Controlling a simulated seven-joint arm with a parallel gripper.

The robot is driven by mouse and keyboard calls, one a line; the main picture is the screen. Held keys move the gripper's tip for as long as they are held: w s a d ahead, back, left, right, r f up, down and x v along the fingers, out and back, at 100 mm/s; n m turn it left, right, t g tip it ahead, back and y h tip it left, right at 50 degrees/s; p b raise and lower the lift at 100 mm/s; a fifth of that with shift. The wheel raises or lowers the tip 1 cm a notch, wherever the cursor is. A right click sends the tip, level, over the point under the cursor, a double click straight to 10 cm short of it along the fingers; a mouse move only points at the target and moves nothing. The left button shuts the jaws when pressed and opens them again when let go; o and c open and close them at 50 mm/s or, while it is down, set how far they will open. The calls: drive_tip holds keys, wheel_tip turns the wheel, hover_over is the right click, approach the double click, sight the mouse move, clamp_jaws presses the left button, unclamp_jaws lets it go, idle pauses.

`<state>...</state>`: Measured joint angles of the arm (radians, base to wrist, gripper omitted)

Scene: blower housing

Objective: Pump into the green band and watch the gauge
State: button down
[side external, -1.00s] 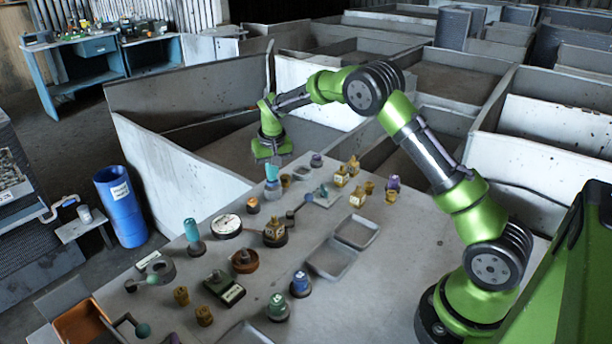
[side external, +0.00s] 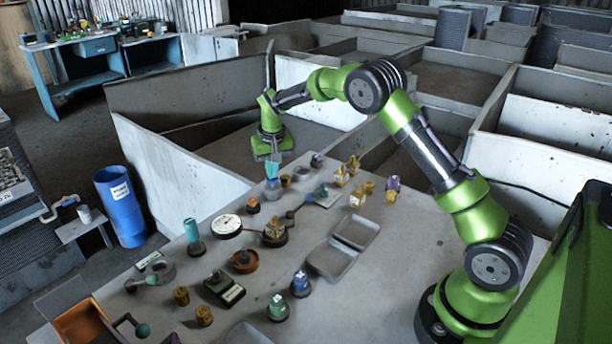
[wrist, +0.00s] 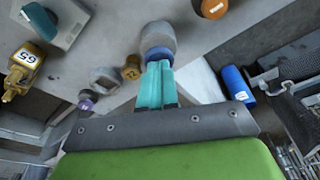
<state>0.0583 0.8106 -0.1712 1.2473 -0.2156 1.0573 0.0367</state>
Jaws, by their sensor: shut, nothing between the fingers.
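The gauge (side external: 227,224) is a round white dial with a dark rim, lying face up on the grey bench in the side view. Its needle and any green band are too small to read. My gripper (side external: 272,170) points down at the far edge of the bench, beyond the gauge. In the wrist view its teal fingers (wrist: 157,86) are together with nothing between them. A short grey cylinder with a blue ring (wrist: 158,38) lies right at the fingertips; it also shows under them in the side view (side external: 273,189). I cannot tell whether the fingers touch it.
A dark round base with a brass block (side external: 274,232) stands near the gauge. A teal-topped post (side external: 192,232) is to its left. Brass fittings (side external: 357,197) and knobs crowd around. Two shallow grey trays (side external: 332,260) lie to the right. Bare bench lies beyond the trays.

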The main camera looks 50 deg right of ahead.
drive_tip(key=shift+f, duration=0.85)
drive_tip(key=shift+r, duration=0.8)
idle(0.9)
